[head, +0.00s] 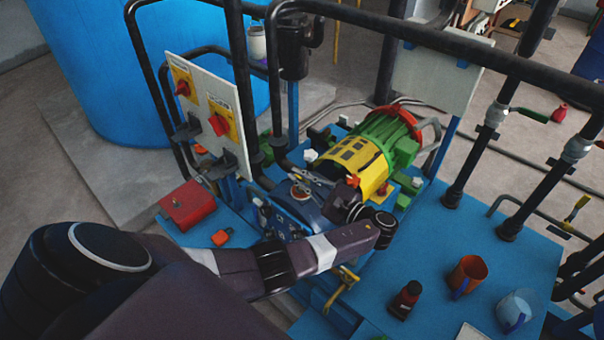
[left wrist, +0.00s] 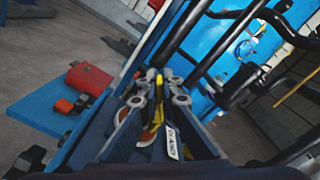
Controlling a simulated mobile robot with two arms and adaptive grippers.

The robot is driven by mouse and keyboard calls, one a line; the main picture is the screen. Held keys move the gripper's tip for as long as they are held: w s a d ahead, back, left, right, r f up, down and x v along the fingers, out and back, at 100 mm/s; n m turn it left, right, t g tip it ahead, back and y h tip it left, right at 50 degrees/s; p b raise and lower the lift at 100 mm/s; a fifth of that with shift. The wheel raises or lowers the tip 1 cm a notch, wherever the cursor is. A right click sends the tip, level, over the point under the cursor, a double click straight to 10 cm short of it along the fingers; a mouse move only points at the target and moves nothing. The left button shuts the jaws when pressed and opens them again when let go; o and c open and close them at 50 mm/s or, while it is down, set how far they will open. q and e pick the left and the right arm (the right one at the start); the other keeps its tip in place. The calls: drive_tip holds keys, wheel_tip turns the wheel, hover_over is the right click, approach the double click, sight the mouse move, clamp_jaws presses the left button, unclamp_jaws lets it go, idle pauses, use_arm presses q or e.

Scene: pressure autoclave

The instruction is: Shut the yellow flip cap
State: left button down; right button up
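My left gripper (head: 306,188) reaches over the blue pump body in the head view, its grey fingers spread. It also shows in the left wrist view (left wrist: 158,92), with a gap between its fingers. A small yellow piece (left wrist: 152,75), which looks like the yellow flip cap, shows between and just beyond the fingertips there. I cannot tell whether it touches a finger or how far it is tilted. In the head view the cap is not clearly made out; a small round orange and pale part (head: 300,193) shows between the fingers. My right gripper is not in view.
A yellow and green motor (head: 360,160) sits just behind my gripper. A switch panel (head: 207,112) and black pipes (head: 238,75) stand close on the left. A red box (head: 187,205) lies left. An orange cup (head: 467,275) and dark bottle (head: 405,299) stand right.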

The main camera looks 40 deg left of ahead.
sight(295, 197)
use_arm(q)
drive_tip(key=shift+s+f+n+b, duration=0.35)
drive_tip(key=shift+f+n, duration=0.1)
drive_tip(key=shift+n, duration=0.45)
drive_tip(key=n+b, duration=0.1)
drive_tip(key=f+n, duration=0.1)
drive_tip(key=shift+s+n+b, duration=0.3)
drive_tip(key=shift+n+b, duration=0.05)
drive_tip(key=shift+n, duration=0.05)
drive_tip(key=n+b, duration=0.1)
drive_tip(key=f+n+b, duration=0.1)
drive_tip(key=shift+s+n, duration=0.25)
drive_tip(key=shift+n, duration=0.05)
drive_tip(key=shift+s+f+n+b, duration=0.1)
drive_tip(key=shift+f+n+b, duration=0.1)
drive_tip(key=shift+n+b, duration=0.6)
drive_tip(key=shift+f+n+b, duration=0.15)
drive_tip(key=shift+n+b, duration=0.5)
drive_tip(key=shift+n, duration=0.15)
drive_tip(key=c, duration=2.1)
unclamp_jaws()
drive_tip(key=shift+s, duration=0.1)
